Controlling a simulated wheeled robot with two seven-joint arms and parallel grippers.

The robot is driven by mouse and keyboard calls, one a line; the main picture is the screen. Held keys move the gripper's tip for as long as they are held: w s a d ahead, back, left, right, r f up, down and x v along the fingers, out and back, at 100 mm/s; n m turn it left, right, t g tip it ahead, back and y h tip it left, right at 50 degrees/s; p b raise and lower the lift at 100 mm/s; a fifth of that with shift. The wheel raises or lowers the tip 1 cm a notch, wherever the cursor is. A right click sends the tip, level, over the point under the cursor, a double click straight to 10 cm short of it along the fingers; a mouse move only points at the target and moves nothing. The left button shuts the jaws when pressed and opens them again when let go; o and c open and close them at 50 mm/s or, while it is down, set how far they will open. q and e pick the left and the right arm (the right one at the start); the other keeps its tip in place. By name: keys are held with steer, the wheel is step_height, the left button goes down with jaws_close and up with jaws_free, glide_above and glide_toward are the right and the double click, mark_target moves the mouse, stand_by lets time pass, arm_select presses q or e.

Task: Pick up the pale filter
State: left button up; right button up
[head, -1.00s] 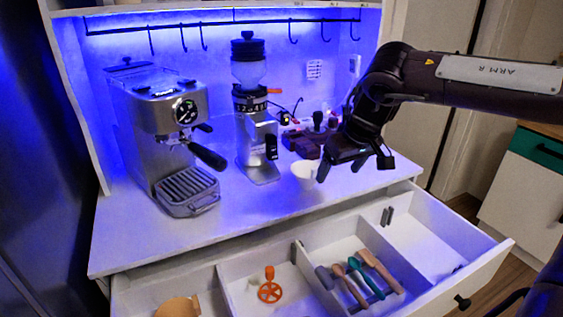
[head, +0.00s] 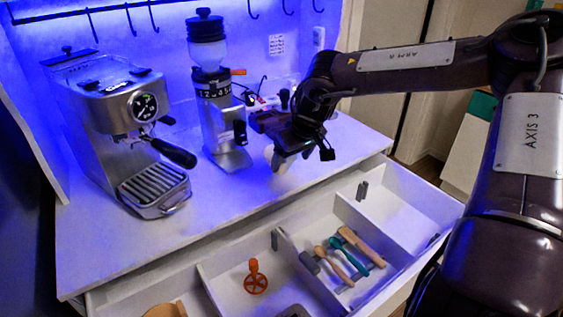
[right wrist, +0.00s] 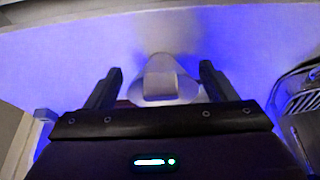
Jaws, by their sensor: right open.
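In the right wrist view the filter (right wrist: 162,84) shows between the two dark fingers of my right gripper (right wrist: 160,70), with a gap on each side. The gripper is open, and its fingers point toward the counter. My left gripper is not in view.
The espresso machine (head: 125,125) and the grinder (head: 222,125) stand to the left of the gripper. Dark items (head: 265,121) lie behind it. Below, the open drawer (head: 222,290) holds wooden-handled utensils (head: 340,262) and an orange tool (head: 255,280).

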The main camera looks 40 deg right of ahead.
steer(key=c, duration=1.5)
